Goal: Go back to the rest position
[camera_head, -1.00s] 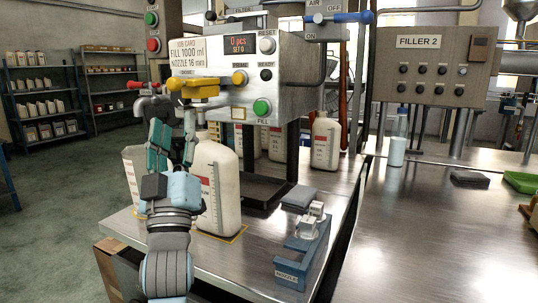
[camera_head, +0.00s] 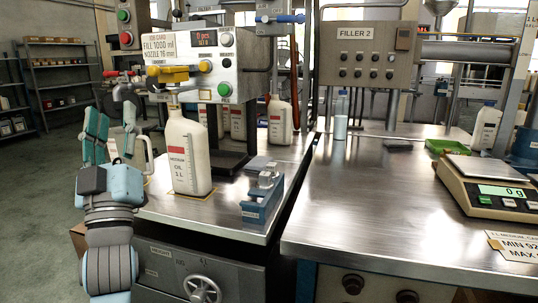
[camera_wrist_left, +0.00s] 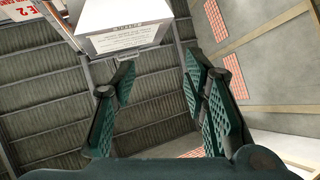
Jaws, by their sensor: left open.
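My left gripper (camera_head: 112,135) is raised at the left of the head view, open and empty, with its fingers pointing up. It is in front of and left of the filling machine (camera_head: 210,65) and the white 1 L oil bottle (camera_head: 188,155), which stands upright on the bench. The fingers hide part of a pale jug behind them. In the left wrist view, the open teal fingers (camera_wrist_left: 165,105) have nothing between them, with the ceiling and a white labelled box (camera_wrist_left: 120,25) beyond. My right gripper is in neither view.
A blue nozzle holder (camera_head: 262,200) sits near the front bench edge. To the right, a second steel bench (camera_head: 390,195) carries a scale (camera_head: 490,190) reading 0 g and a green tray (camera_head: 448,146). Its middle is clear. Shelves (camera_head: 60,75) stand at the back left.

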